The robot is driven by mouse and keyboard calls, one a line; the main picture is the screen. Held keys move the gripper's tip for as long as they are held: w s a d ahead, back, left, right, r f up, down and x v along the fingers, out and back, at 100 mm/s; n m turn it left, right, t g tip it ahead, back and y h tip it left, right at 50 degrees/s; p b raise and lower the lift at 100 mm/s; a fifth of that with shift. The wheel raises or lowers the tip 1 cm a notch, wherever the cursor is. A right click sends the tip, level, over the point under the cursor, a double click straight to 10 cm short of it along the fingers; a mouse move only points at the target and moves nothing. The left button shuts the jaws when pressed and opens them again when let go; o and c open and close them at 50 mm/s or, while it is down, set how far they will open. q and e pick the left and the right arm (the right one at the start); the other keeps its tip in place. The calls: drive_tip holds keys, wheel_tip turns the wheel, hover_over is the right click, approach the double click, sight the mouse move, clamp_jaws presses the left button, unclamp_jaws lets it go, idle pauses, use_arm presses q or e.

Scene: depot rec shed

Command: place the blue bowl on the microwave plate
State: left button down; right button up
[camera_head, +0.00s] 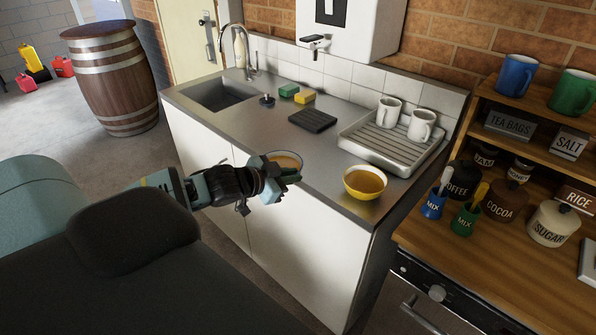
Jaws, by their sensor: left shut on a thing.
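My left gripper (287,175) reaches in from the left to the front edge of the steel counter. It is shut on a bowl (287,158) with a thin blue rim and an orange-brown inside. The gripper hides much of the bowl's near side. I cannot tell whether the bowl rests on the counter or hangs just above it. No microwave or microwave plate shows in this view. My right gripper is not in view.
A yellow bowl (365,182) stands on the steel counter (255,135) right of the gripper. Behind are a black ribbed mat (312,120), sponges (304,97) and a drainer (385,152) with two white mugs. A wooden shelf unit with jars (549,223) stands at the right.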

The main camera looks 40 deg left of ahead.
use_arm(q)
drive_tip(key=shift+s+a+r, duration=0.1)
drive_tip(key=shift+s+r, duration=0.15)
drive_tip(key=shift+s, duration=0.25)
